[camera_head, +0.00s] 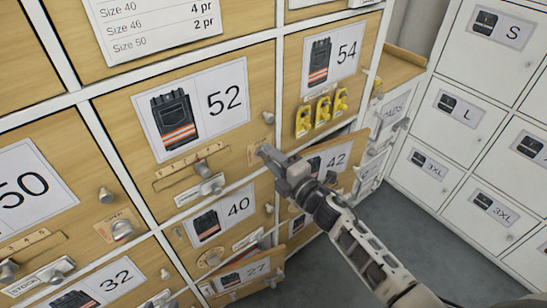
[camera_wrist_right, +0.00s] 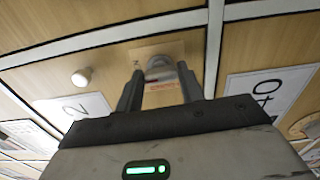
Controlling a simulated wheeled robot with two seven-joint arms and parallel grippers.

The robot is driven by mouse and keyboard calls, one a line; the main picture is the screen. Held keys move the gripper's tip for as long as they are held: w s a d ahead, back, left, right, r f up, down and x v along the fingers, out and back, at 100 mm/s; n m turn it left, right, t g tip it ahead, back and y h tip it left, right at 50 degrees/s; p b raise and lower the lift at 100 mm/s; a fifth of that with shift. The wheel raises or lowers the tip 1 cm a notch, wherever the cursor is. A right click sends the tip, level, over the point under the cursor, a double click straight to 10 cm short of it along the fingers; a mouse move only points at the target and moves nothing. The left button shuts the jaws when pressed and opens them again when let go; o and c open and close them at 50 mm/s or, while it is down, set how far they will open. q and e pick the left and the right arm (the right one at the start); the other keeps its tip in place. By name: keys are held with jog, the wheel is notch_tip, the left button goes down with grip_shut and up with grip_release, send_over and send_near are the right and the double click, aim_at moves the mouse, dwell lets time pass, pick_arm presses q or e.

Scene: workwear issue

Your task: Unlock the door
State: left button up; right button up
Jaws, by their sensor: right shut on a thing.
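A wooden door marked 52 (camera_head: 120,108) has a lock plate (camera_head: 254,154) near its lower right corner, beside my right gripper (camera_head: 268,154). In the right wrist view, the two fingers (camera_wrist_right: 160,92) are shut on a small grey lock knob (camera_wrist_right: 160,67) on that plate. Small red print shows on the plate between the fingers. The door's round pull knob (camera_head: 268,117) sits above the plate; it also shows in the right wrist view (camera_wrist_right: 82,77). The door looks closed. My left gripper is out of view.
A latch bar (camera_head: 200,188) sits along the lower edge of door 52. Door 54 (camera_head: 335,28) at the right carries yellow tags (camera_head: 322,112). The door marked 42 (camera_head: 330,160) lies beneath my right arm. White lockers (camera_head: 465,110) stand at the right, with grey floor between.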

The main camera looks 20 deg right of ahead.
jog(key=shift+m, duration=0.4)
jog(key=o, duration=1)
jog(key=shift+s, duration=0.1)
jog(key=v, duration=1.6)
jog(key=shift+b, duration=0.45)
jog(key=s+a+f+m+g+h, duration=0.2)
jog(key=s+a+f+m+g, duration=0.4)
jog(key=m, duration=1.3)
jog(key=s+a+f, duration=0.1)
jog(key=s+a, duration=0.1)
jog(key=s, duration=0.1)
jog(key=shift+m+h, duration=0.3)
jog(key=shift+h, duration=0.1)
